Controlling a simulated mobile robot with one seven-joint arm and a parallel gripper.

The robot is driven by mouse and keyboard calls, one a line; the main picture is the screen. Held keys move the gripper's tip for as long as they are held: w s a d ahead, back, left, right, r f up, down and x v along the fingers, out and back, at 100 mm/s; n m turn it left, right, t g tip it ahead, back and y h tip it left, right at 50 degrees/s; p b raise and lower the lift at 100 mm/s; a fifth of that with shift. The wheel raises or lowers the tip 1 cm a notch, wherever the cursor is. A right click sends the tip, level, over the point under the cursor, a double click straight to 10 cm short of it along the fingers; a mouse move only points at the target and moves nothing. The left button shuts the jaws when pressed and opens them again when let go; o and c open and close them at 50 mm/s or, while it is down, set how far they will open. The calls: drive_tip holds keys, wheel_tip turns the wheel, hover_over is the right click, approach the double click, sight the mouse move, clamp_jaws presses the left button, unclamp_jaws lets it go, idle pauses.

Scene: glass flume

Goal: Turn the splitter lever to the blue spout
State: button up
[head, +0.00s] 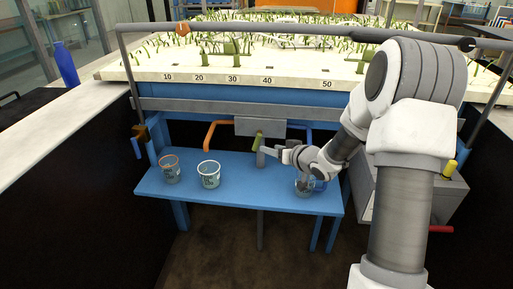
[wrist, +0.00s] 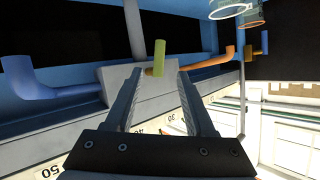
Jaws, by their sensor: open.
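The splitter is a grey box (head: 260,126) under the front edge of the flume, also seen in the wrist view (wrist: 115,72). Its yellow-green lever (head: 257,141) sticks out at the front; in the wrist view the lever (wrist: 159,57) stands between and just beyond my fingertips. The orange spout (head: 212,130) is left of the box and the blue spout (head: 301,126) right of it; in the wrist view, blue (wrist: 45,92) is left and orange (wrist: 205,62) right. My gripper (head: 270,152) is open close to the lever; contact cannot be told. Which spout the lever points to is unclear.
A blue bench (head: 240,196) below carries an orange-rimmed cup (head: 170,169), a white-rimmed cup (head: 209,175) and a third cup (head: 304,187) partly behind my arm. The flume bed (head: 150,66) with plants is above. A grey box (head: 425,200) stands at right.

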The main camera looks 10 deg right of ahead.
sight(258, 144)
drive_tip(key=b+x, duration=0.2)
drive_tip(key=x, duration=0.9)
drive_tip(key=shift+c, duration=0.2)
clamp_jaws()
